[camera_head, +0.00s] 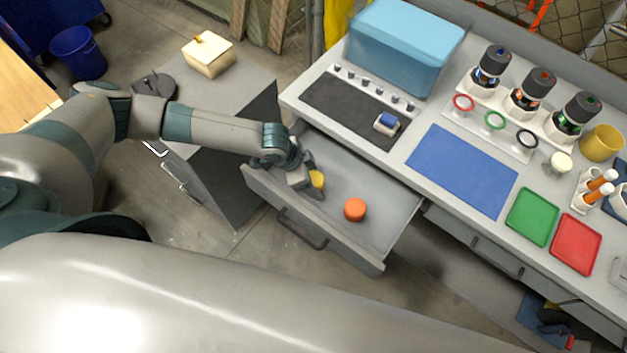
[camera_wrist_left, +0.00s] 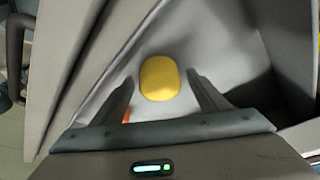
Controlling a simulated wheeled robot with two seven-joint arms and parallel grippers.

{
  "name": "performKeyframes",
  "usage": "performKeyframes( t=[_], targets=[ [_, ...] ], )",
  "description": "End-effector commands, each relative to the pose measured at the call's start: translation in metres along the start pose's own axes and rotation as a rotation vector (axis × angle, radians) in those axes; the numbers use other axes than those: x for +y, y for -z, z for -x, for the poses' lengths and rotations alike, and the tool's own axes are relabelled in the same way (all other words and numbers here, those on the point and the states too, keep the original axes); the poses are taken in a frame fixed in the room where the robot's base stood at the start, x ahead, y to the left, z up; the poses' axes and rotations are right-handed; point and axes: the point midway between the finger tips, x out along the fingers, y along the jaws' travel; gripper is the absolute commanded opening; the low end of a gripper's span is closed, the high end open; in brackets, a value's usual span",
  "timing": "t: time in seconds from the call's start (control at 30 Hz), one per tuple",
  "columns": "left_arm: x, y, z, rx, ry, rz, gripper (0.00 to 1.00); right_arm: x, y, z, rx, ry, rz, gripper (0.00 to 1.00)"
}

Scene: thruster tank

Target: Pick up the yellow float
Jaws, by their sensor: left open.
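The yellow float (camera_head: 317,180) lies in the open drawer (camera_head: 375,200), near its left end. It also shows in the left wrist view (camera_wrist_left: 159,78) as a rounded yellow block. My left gripper (camera_head: 310,188) is down in the drawer beside the float and partly covers it in the head view. In the wrist view its two fingers (camera_wrist_left: 160,92) stand apart, one on each side of the float, with gaps visible. The gripper is open and holds nothing. My right gripper is not in view.
An orange round piece (camera_head: 354,209) lies in the drawer to the right of the float. The drawer's front wall (camera_head: 310,222) and the bench (camera_head: 300,92) edge bound the space. The bench top carries a blue box (camera_head: 405,45), a blue mat (camera_head: 462,170) and green and red trays.

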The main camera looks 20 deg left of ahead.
Motion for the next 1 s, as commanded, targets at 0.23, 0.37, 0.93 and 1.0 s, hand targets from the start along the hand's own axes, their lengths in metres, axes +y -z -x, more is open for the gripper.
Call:
performKeyframes(
  t=[0.23,0.37,0.93,1.0],
  targets=[
    [0.0,0.0,0.0,0.0,0.0,0.0,0.44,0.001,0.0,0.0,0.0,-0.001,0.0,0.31],
    [0.0,0.0,0.0,0.0,0.0,0.0,0.24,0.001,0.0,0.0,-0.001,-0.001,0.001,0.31],
    [-0.001,0.005,0.01,0.003,0.001,0.0,0.24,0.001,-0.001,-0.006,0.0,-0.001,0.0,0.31],
    [-0.001,0.007,0.017,0.002,0.001,0.0,0.24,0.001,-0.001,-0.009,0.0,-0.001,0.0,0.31]
  ],
)
